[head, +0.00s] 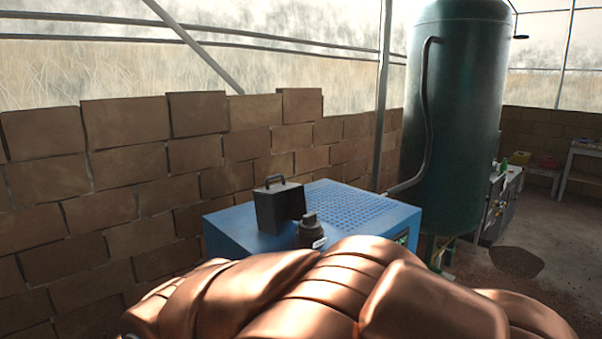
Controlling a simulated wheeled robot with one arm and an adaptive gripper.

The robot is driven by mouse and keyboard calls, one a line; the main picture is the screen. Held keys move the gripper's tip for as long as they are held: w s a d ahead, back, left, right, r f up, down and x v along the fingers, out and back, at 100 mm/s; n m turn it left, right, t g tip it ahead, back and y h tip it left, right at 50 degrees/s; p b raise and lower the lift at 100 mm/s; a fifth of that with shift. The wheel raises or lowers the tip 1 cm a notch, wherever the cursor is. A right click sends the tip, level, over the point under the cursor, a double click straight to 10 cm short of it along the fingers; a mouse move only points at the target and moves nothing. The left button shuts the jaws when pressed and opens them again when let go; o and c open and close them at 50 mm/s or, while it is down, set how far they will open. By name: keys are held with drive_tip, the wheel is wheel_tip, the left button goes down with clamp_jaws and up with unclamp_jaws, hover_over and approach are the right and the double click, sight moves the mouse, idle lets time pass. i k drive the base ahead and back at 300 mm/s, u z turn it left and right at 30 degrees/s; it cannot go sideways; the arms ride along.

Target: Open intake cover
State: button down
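A blue machine (235,229) with a grid of small holes in its top stands in front of the brick wall. A dark box-shaped part with a handle (279,207) stands upright on the left side of its top. It looks like the intake cover, but I cannot tell for sure, nor whether it is open or shut. Copper-coloured segmented shapes in the foreground hide the machine's lower front. My gripper is not in view.
A tall dark green tank (455,115) stands right behind the machine, with a pipe (426,110) running down towards it. A brick wall (120,185) closes the left side. Benches (580,155) stand far right. Open dirt floor (545,235) lies to the right.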

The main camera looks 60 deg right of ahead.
sight(273, 204)
drive_tip(key=z, duration=0.15)
drive_tip(key=k, duration=0.3)
drive_tip(key=z, duration=0.85)
drive_tip(key=i, duration=0.95)
drive_tip(key=u, duration=0.2)
